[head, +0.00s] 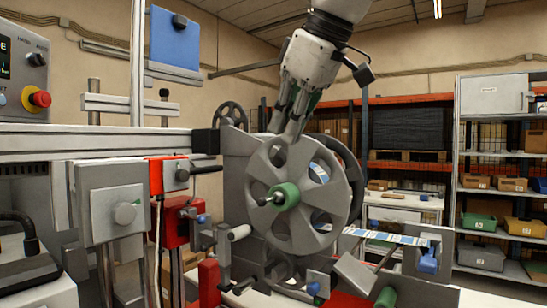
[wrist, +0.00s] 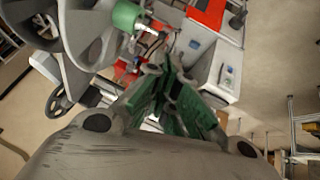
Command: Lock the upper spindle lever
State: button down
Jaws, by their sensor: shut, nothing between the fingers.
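The upper spindle has a green hub (head: 287,196) at the centre of a large grey spoked reel (head: 264,167). A small lever (head: 263,200) with a dark tip sticks out from the hub's left side. In the wrist view the green hub (wrist: 126,15) is at the top edge, with the pale lever (wrist: 146,29) beside it. Whether the gripper touches the reel rim is unclear.
A strip with blue and white labels (head: 385,237) runs right from the lower machine. Red blocks (head: 172,220) and grey fixtures stand left of the reel. A control box with a red button (head: 40,98) is at far left. Shelves with bins (head: 478,222) stand behind right.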

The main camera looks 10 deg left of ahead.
send_near(269, 200)
jog(key=w+a+f, duration=0.2)
jog(key=a+f, duration=0.2)
jog(key=a, duration=0.1)
jog(key=shift+s+f, duration=0.2)
jog(key=shift+s, duration=0.05)
